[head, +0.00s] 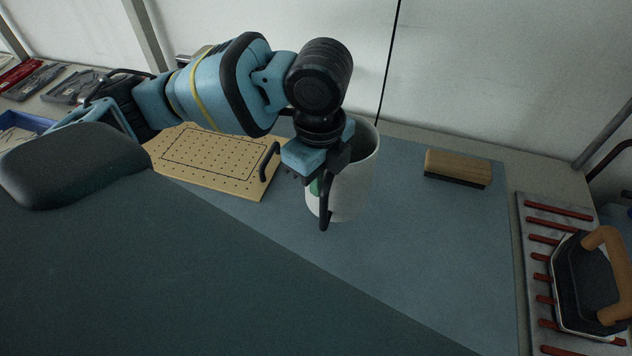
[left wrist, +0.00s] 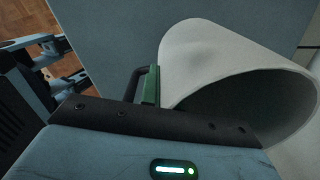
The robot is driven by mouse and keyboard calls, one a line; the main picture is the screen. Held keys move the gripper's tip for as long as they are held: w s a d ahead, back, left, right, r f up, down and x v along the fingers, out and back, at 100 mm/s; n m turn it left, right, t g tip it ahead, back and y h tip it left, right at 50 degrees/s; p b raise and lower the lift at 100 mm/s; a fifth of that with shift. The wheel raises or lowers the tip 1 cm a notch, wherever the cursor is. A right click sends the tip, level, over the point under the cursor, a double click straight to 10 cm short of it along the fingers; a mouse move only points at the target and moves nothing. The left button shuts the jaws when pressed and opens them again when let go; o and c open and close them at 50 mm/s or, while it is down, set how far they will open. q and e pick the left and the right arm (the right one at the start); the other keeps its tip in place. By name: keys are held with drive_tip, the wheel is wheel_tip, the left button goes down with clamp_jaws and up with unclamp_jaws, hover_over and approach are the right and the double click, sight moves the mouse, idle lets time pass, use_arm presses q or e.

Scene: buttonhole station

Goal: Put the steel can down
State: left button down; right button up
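The steel can (head: 358,185) is a pale grey cylinder with an open top. It stands on the blue-grey mat (head: 430,250), and in the left wrist view (left wrist: 205,60) its wall and dark mouth fill the right side. My left gripper (head: 297,185) is at the can's left side, pointing down, with its fingers apart. One finger with a green pad is in front of the can; the other is to the left, near the board. The inner pad shows, so it does not look shut on the can. My right gripper is not in view.
A perforated wooden board (head: 222,165) lies left of the can. A wooden-backed brush (head: 458,167) lies to the right on the mat. An iron (head: 588,283) rests on a red-striped stand (head: 541,252) at the far right. The mat between the can and the stand is clear.

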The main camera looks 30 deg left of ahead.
use_arm(q)
drive_tip(key=f, duration=0.1)
drive_tip(key=a+f, duration=0.1)
drive_tip(key=w+f, duration=0.1)
drive_tip(key=shift+w+a+f, duration=0.1)
drive_tip(key=shift+a+f, duration=0.15)
drive_tip(key=shift+a, duration=0.05)
idle(0.3)
drive_tip(key=c, duration=2.1)
unclamp_jaws()
drive_tip(key=shift+f, duration=0.15)
drive_tip(key=o, duration=0.5)
drive_tip(key=shift+c, duration=0.2)
